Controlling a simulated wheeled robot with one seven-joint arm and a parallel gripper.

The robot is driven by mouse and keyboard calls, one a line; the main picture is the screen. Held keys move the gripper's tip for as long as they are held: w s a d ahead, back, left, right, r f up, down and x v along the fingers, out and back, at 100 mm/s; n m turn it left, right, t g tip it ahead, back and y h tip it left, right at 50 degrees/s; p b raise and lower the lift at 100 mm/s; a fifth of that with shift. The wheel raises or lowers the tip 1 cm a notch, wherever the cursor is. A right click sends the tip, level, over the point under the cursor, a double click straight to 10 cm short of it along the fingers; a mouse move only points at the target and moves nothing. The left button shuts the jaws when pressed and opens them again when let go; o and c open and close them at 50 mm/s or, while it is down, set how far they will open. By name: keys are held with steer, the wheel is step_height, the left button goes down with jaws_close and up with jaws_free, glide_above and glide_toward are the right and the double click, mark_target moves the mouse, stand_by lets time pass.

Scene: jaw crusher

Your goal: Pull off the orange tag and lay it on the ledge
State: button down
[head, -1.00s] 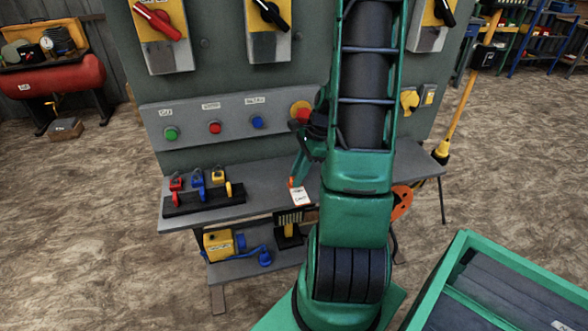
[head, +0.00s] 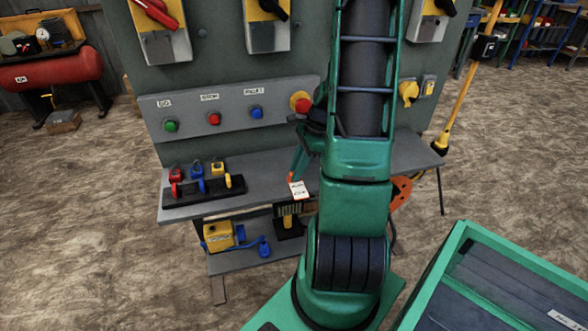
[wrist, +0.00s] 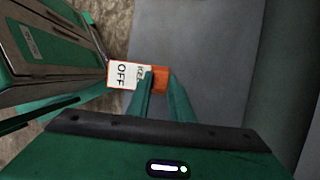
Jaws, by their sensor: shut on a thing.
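My gripper (wrist: 160,84) is shut on the orange tag (wrist: 161,78), gripping its orange end. The tag's white label (wrist: 121,75), lettered with "OFF", sticks out to the left of the fingers in the wrist view. In the head view the white part of the tag (head: 299,189) shows at the front edge of the grey ledge (head: 265,191). My arm hides part of the ledge and most of the gripper. I cannot tell whether the tag touches the ledge.
On the ledge's left stands a black rack (head: 205,199) with red, blue and yellow padlocks. A yellow device (head: 220,236) sits on the lower shelf. Control buttons (head: 214,119) and a red knob (head: 301,103) are on the panel behind. Bare ledge lies between rack and tag.

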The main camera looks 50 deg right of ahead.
steer(key=shift+f, duration=0.15)
steer(key=c, duration=1.5)
jaws_free()
steer(key=v, duration=1)
steer(key=shift+d+r, duration=0.1)
steer(key=shift+r, duration=0.2)
step_height(320, 180, up, 3)
steer(key=n+g, duration=0.1)
steer(key=n, duration=0.3)
glide_above(301, 185)
steer(key=s+a+r+n+h, duration=0.1)
steer(key=s+a+r+n, duration=0.1)
steer(key=s+a+n, duration=0.1)
steer(key=s+a+r+n+g+h, duration=0.1)
steer(key=s+a+r+n, duration=0.1)
steer(key=s+a+n, duration=0.2)
steer(key=s+a+r+n+h, duration=0.1)
steer(key=s+a+r+n, duration=0.1)
steer(key=s+a+n, duration=0.2)
steer(key=shift+s+a+n, duration=0.25)
steer(key=shift+s+n, duration=0.7)
steer(key=shift+n, duration=0.55)
